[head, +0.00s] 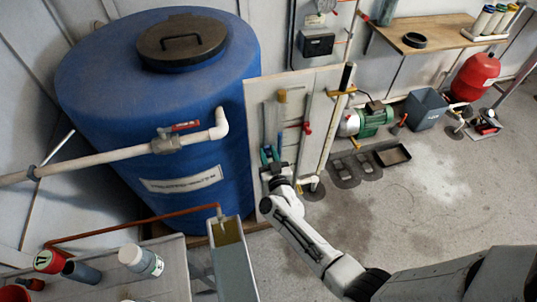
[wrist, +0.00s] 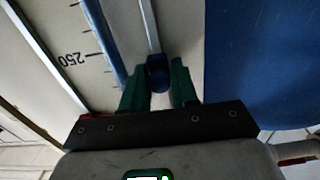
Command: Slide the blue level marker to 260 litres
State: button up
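The blue level marker (wrist: 158,75) sits at the end of a thin pale rod (wrist: 148,25) in the wrist view. My gripper (wrist: 159,85) has its green fingers on either side of the marker, close against it with no clear gap. A pale scale board (wrist: 72,35) carries black ticks and an upside-down 250 label, left of the marker. A blue strip (wrist: 103,38) runs between scale and rod. No 260 label is readable. In the head view my gripper (head: 270,157) is at the pale upright panel (head: 330,85); the marker cannot be made out there.
A large blue tank (head: 100,110) stands left of the panel, with a pale pipe (head: 105,160) and red-handled valve. A red-handled part (head: 306,128) is on the panel, right of my gripper. A metal channel (head: 235,265) stands in front.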

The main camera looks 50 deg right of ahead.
jog(key=shift+o, duration=1.3)
jog(key=p+v, duration=0.1)
jog(key=v, duration=0.9)
jog(key=shift+s+a, duration=0.25)
jog(key=shift+s, duration=0.1)
